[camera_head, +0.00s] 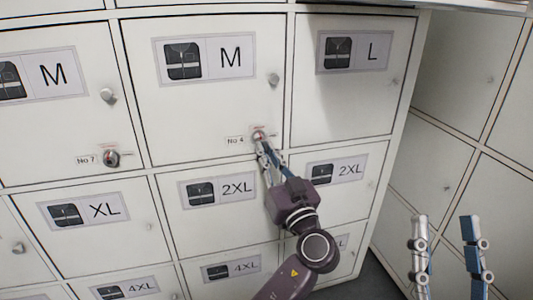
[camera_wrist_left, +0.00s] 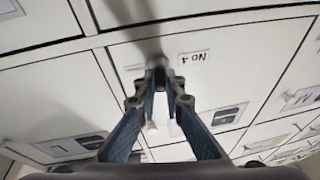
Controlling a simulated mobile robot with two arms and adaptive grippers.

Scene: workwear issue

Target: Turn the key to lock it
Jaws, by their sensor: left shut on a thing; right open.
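The lock labelled No 4 (camera_head: 258,134) is at the lower right of the upper middle door, marked M (camera_head: 198,105). My left gripper (camera_head: 262,145) reaches up to this lock and is shut on the key there. The key is mostly hidden between the fingertips, and its turn angle cannot be told. In the left wrist view the fingertips (camera_wrist_left: 159,75) meet at the lock, with the upside-down No 4 label (camera_wrist_left: 194,57) beside it. My right gripper (camera_head: 445,225) is open and empty at the lower right, apart from the lockers.
Another lock, labelled No 7 (camera_head: 111,158), is on the door to the left. Round knobs (camera_head: 273,79) stick out from the doors. The L door (camera_head: 345,105) is right of the No 4 door. More lockers (camera_head: 460,100) stand at an angle on the right.

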